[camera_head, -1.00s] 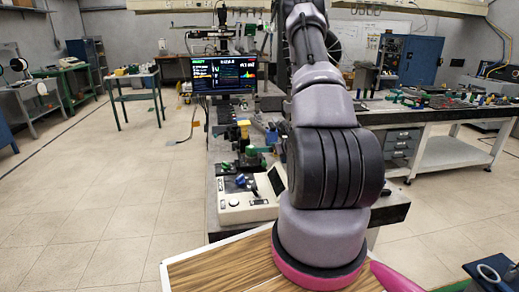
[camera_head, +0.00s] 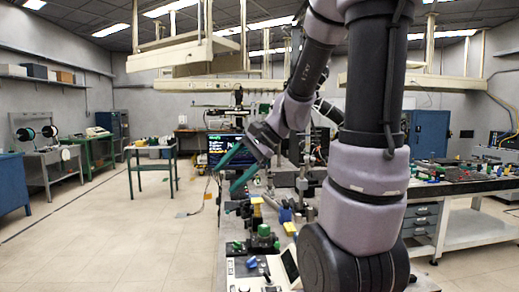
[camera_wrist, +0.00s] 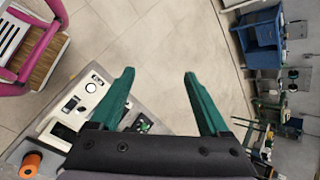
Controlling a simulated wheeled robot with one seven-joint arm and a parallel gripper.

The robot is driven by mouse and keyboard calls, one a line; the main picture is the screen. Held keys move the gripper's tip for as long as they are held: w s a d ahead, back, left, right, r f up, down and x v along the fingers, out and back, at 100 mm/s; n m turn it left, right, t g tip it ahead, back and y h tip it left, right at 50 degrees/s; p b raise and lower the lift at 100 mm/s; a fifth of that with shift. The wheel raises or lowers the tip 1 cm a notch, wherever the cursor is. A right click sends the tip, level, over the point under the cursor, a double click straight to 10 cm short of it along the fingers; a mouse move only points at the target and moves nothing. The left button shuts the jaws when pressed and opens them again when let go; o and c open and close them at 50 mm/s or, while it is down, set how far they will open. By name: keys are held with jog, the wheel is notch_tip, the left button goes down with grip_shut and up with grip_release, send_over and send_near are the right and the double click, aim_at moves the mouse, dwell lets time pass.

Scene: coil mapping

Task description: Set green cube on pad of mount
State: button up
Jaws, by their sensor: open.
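My gripper (camera_head: 224,182) has two teal fingers, spread apart with nothing between them. It is raised above the near bench, left of my arm, pointing down-left in the head view. In the wrist view my gripper (camera_wrist: 159,73) is open over the bench edge and bare floor. A green round-topped piece (camera_head: 264,230) stands on the bench below the gripper, with smaller green parts (camera_head: 238,245) beside it. I cannot tell which green part is the cube. The mount and its pad cannot be made out. Green parts (camera_wrist: 143,124) also show near the left finger's base in the wrist view.
A white control box (camera_wrist: 75,105) lies on the bench's near end. A monitor (camera_head: 226,148) stands behind the gripper. Yellow blocks (camera_head: 290,228) and other small parts crowd the bench. An orange spool (camera_wrist: 31,165) is at the wrist view's lower left. Open floor (camera_head: 110,235) lies left.

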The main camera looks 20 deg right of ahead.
jog(key=s+d+r+n+t+h, duration=0.3)
jog(key=s+r+n+h, duration=0.3)
jog(key=s, duration=0.3)
jog(key=shift+s+d+r+n+t, duration=0.3)
jog(key=shift+d+r+n, duration=0.25)
jog(key=shift+r+n, duration=0.3)
jog(key=shift+w+r, duration=0.1)
dwell(1.1)
